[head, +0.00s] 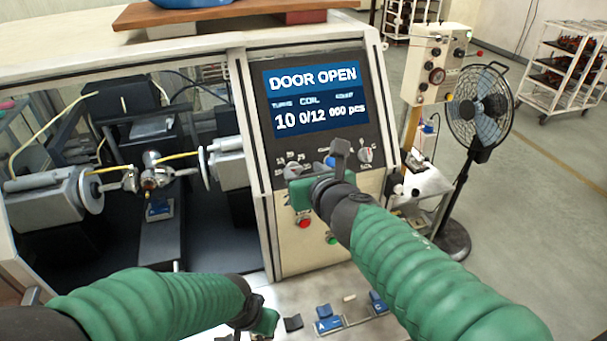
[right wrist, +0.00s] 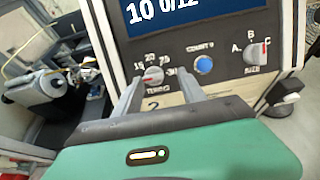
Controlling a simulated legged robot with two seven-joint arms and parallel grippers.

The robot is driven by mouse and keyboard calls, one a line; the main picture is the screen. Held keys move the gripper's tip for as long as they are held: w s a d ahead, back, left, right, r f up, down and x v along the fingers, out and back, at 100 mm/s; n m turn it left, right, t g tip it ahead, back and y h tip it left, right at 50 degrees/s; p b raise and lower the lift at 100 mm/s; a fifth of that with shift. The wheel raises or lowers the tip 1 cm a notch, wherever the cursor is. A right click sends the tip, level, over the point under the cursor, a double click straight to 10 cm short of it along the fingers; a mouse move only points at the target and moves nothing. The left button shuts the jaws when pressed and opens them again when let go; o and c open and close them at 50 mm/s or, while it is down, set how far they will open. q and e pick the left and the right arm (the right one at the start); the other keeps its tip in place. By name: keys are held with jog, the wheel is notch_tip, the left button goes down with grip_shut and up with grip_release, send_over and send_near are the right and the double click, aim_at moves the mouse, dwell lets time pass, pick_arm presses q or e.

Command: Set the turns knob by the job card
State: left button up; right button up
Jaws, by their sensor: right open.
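The turns knob (right wrist: 154,76) is a grey dial on the machine's sloped panel, with numbers around it, among them 20. It also shows in the head view (head: 293,171), partly behind my right gripper. My right gripper (head: 320,168) is open; in the right wrist view its two fingers (right wrist: 159,84) reach toward the panel on either side of the knob. I cannot tell whether they touch it. The screen (head: 313,98) reads DOOR OPEN, with 10 under TURNS. My left gripper (head: 264,321) is low at the front, its jaws unclear. I make out no readable job card.
A blue COUNT 0 button (right wrist: 204,64) and the size knob (right wrist: 255,53), marked A, B, C, sit right of the turns knob. Red (head: 304,222) and green buttons lie below. The winding bay (head: 150,215) is at left. A fan (head: 481,105) stands at right.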

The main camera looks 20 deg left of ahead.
aim_at(293, 169)
pick_arm(q)
jog(key=shift+s+r, duration=0.15)
jog(key=shift+s, duration=0.35)
pick_arm(e)
jog(key=shift+s+a+r, duration=0.1)
jog(key=shift+s+a, duration=0.1)
jog(key=shift+a, duration=0.15)
pick_arm(q)
jog(key=shift+s+a, duration=0.15)
pick_arm(e)
jog(key=shift+a, duration=0.3)
jog(key=shift+x, duration=0.85)
jog(key=shift+w+a, duration=0.2)
jog(key=shift+a, duration=0.1)
jog(key=shift+c, duration=0.6)
jog(key=shift+s+d, duration=0.2)
jog(key=shift+d, duration=0.2)
jog(key=c, duration=0.5)
pick_arm(q)
jog(key=shift+w+a+f, duration=0.25)
jog(key=shift+w+a, duration=0.05)
jog(key=shift+w, duration=0.3)
pick_arm(e)
jog(key=shift+d+r, duration=0.1)
jog(key=shift+d, duration=0.1)
grip_shut()
jog(key=shift+a, duration=0.1)
pick_arm(q)
jog(key=shift+a, duration=0.1)
